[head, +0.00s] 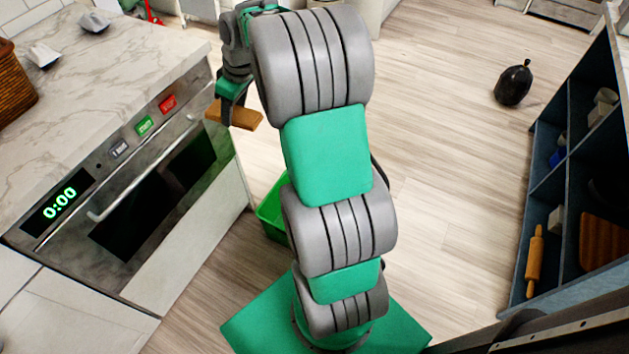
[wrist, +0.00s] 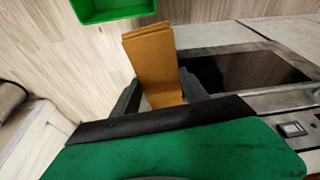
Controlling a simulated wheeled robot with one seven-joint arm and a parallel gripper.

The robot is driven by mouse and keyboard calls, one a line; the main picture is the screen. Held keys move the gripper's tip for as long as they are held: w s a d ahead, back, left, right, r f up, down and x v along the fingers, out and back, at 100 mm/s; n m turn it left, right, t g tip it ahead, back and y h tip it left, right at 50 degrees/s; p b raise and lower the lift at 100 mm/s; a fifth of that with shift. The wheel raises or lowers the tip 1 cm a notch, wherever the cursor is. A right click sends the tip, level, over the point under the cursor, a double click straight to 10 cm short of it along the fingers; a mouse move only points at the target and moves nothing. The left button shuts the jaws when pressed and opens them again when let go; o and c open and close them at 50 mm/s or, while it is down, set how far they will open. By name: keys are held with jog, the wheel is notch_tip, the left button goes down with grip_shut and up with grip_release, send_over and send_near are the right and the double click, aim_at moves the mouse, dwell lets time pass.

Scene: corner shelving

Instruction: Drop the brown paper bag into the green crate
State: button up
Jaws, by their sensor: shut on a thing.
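The brown paper bag (head: 240,117) is held in my gripper (head: 229,106) in front of the counter's oven front, above the floor. In the wrist view the bag (wrist: 156,62) stands out between the two dark fingers of my gripper (wrist: 158,97), which are shut on it. The green crate (head: 272,212) sits on the floor beside the oven cabinet, partly hidden behind my arm. In the wrist view part of the crate (wrist: 112,13) shows at the top edge, beyond the bag's far end and apart from it. The crate's inside is mostly out of sight.
An oven (head: 150,190) with a protruding handle is built into the marble-topped counter (head: 110,70) at the left. A blue shelf (head: 543,190) with a rolling pin (head: 535,260) stands at the right. A black bag (head: 513,84) lies on the floor. The middle floor is clear.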

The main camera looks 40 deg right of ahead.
jog(key=s+d+f+n+b, duration=0.1)
jog(key=d+f+b, duration=0.5)
jog(key=f, duration=1)
jog(key=s+d+f+n+g+y+b, duration=0.1)
jog(key=d+f+n+b, duration=0.3)
jog(key=f, duration=1.1)
jog(key=s+d+f+n+b, duration=0.2)
jog(key=d+f+b, duration=0.8)
jog(key=f, duration=0.6)
jog(key=shift+s+d+f+y, duration=0.25)
jog(key=shift+d+f+y, duration=0.05)
jog(key=shift+d, duration=1)
jog(key=o, duration=1.4)
jog(key=shift+o, duration=0.2)
jog(key=p+v, duration=0.2)
jog(key=v, duration=0.5)
jog(key=shift+r+p, duration=0.35)
jog(key=shift+r, duration=0.05)
jog(key=shift+w+d, duration=0.1)
jog(key=shift+d, duration=0.05)
